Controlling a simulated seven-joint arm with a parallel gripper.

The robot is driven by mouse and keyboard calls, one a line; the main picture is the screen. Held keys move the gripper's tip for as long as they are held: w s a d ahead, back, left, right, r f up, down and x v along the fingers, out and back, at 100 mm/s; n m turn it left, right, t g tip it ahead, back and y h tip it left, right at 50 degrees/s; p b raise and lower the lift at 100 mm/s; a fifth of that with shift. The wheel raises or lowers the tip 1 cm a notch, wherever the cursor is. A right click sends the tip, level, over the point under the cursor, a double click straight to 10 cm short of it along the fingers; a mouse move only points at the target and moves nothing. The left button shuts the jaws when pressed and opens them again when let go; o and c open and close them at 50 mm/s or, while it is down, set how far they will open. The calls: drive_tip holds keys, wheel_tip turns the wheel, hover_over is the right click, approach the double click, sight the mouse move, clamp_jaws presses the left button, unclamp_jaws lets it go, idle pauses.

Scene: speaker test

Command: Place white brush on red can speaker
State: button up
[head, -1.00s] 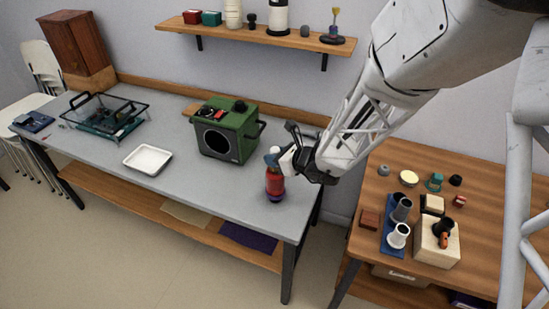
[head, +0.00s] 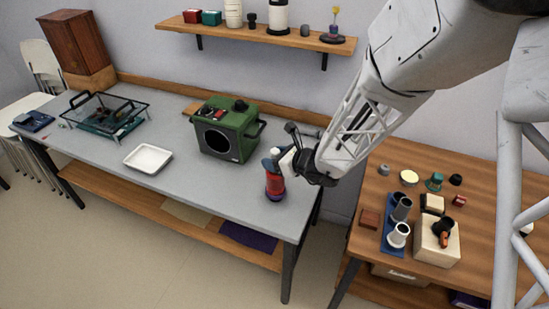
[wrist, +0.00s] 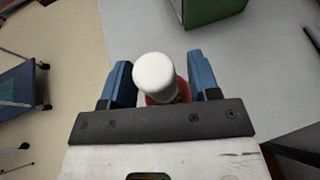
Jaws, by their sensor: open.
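The red can speaker (head: 275,187) stands upright near the right front corner of the grey table. A white rounded piece, seemingly the white brush (wrist: 154,72), is right above the red can in the wrist view (wrist: 152,101). It appears to rest on the can, but the contact is hidden. My gripper (head: 277,161) is at the top of the can. Its two blue fingers are apart, one on each side of the white piece, with visible gaps. The gripper is open. Part of the can is hidden behind the gripper.
A green box-shaped device (head: 227,130) stands left of the can. A white tray (head: 148,158) lies farther left. A wooden table (head: 480,190) with several small items is at the right. The grey table (head: 205,185) is clear in front of the device.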

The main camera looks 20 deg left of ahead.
drive_tip(key=shift+r, duration=0.15)
drive_tip(key=shift+v, duration=0.75)
drive_tip(key=v, duration=1)
drive_tip(key=shift+d, duration=0.25)
drive_tip(key=shift+s+r, duration=0.1)
drive_tip(key=s+d+r+n+h, duration=0.4)
drive_tip(key=s+d+r+n, duration=0.1)
drive_tip(key=d, duration=0.6)
drive_tip(key=s+d+r+n+h, duration=0.4)
drive_tip(key=s+d+n, duration=0.4)
drive_tip(key=d, duration=0.3)
drive_tip(key=s+d+r+n+h, duration=0.5)
drive_tip(key=s+d+r+n, duration=0.2)
drive_tip(key=s+d, duration=0.2)
drive_tip(key=shift+d+g, duration=0.3)
drive_tip(key=shift+d, duration=0.7)
